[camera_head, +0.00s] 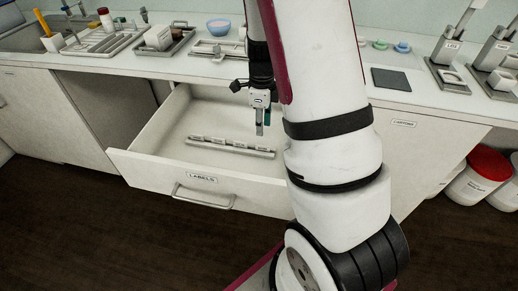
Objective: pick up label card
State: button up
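The open drawer (165,133) with "LABELS" on its front holds a low grey rack (231,150). Several small pale label cards (218,140) stand in a row in this rack; their writing is too small to read. My gripper (262,130) points down over the drawer, above and behind the right part of the rack, and appears apart from the cards. Its fingers look close together from this side, and I cannot tell whether there is a gap or anything between them. My arm hides the drawer's right end.
The counter (300,73) runs behind the drawer. It bears trays (105,43), a blue bowl (218,27), a dark square mat (391,79) and lever devices (450,65) at the right.

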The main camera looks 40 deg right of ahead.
aim_at(263, 146)
jog(key=f, duration=0.5)
jog(key=f+b, duration=0.1)
jog(key=f, duration=0.2)
jog(key=shift+s+d+f, duration=0.1)
jog(key=shift+s+f, duration=0.1)
jog(key=shift+s, duration=0.1)
grip_shut()
